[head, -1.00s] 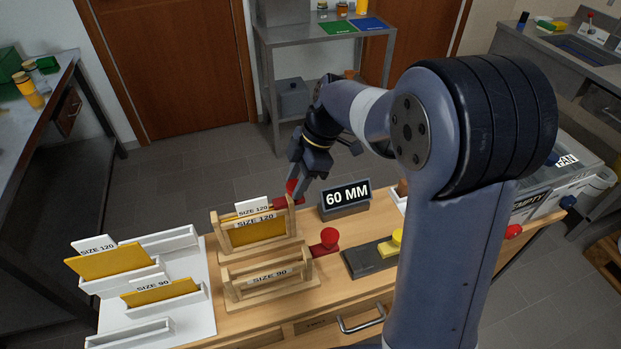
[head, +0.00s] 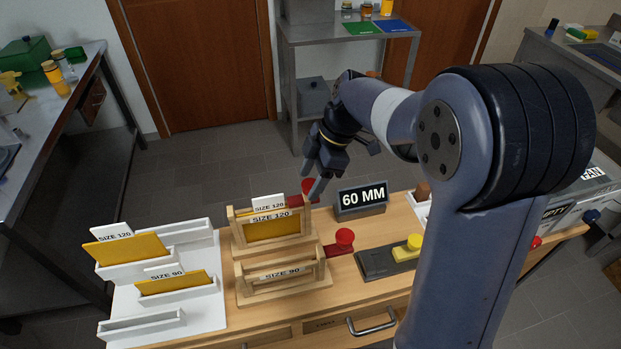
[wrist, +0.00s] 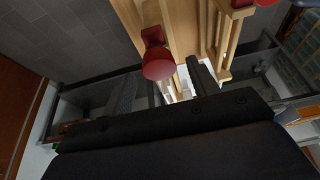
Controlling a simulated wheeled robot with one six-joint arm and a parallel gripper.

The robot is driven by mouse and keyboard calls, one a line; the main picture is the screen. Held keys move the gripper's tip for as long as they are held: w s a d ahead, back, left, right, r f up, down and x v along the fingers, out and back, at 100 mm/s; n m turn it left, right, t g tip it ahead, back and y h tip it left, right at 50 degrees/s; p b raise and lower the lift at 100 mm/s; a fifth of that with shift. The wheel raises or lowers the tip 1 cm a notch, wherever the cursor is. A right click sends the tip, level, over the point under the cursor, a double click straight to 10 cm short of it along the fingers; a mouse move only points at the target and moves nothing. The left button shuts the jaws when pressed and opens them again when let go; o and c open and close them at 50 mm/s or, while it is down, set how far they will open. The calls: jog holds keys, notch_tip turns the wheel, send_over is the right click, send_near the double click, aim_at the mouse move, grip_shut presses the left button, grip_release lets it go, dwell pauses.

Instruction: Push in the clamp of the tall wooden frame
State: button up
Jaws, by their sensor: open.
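The tall wooden frame (head: 236,232), labelled SIZE 120, stands on the bench and holds a yellow panel (head: 273,229) with a white card. Its clamp is a red knob (head: 308,186) on a red bar at the frame's right end. My gripper (head: 313,184) is open right at this knob, and its fingers partly cover it. In the wrist view the red knob (wrist: 158,63) shows just beyond and between the open fingers (wrist: 162,88). I cannot tell whether they touch it. How far in the clamp sits is hard to see.
A lower SIZE 90 frame (head: 283,290) stands in front, empty, with its red clamp (head: 344,237) sticking out right. A black block with a yellow part (head: 408,248) and a white rack (head: 150,326) flank the frames.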

jog(key=v, duration=1)
jog(key=shift+b, duration=0.45)
jog(key=p+x, duration=0.1)
jog(key=x, duration=0.9)
jog(key=shift+a+f, duration=0.1)
jog(key=shift+f, duration=0.1)
jog(key=shift+w+d+f+p, duration=0.1)
jog(key=shift+w+d+p, duration=0.1)
jog(key=shift+d, duration=0.4)
jog(key=shift+w+d+p, duration=0.15)
jog(key=shift+d+p, duration=0.05)
jog(key=shift+d, duration=0.45)
jog(key=shift+w+d+f+p, duration=0.1)
jog(key=shift+w+d+p, duration=0.1)
jog(key=shift+d, duration=0.4)
